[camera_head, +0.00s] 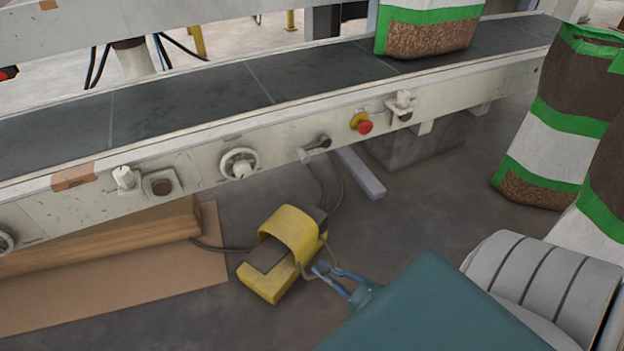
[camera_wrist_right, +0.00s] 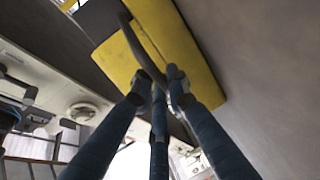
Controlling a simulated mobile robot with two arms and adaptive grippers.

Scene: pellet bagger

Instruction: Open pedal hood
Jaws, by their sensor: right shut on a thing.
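The yellow foot pedal (camera_head: 268,289) sits on the floor below the conveyor. Its curved yellow hood (camera_head: 291,229) arches over the rear part, and a dark tread plate (camera_head: 268,254) shows in front of it. A thin bent bar (camera_head: 305,267) runs along the pedal's right side. My right gripper (camera_head: 318,270) reaches in from the right with its blue fingers shut at this bar. In the right wrist view the grey bar (camera_wrist_right: 137,45) runs down between the fingertips (camera_wrist_right: 160,83) in front of the yellow body (camera_wrist_right: 182,55). My left gripper is not in view.
The conveyor (camera_head: 190,100) crosses above, with a red stop button (camera_head: 364,126) and knobs on its side rail. A cable runs from the pedal. Cardboard (camera_head: 190,277) lies at left. Filled bags (camera_head: 560,120) stand at right. Floor is clear in front of the pedal.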

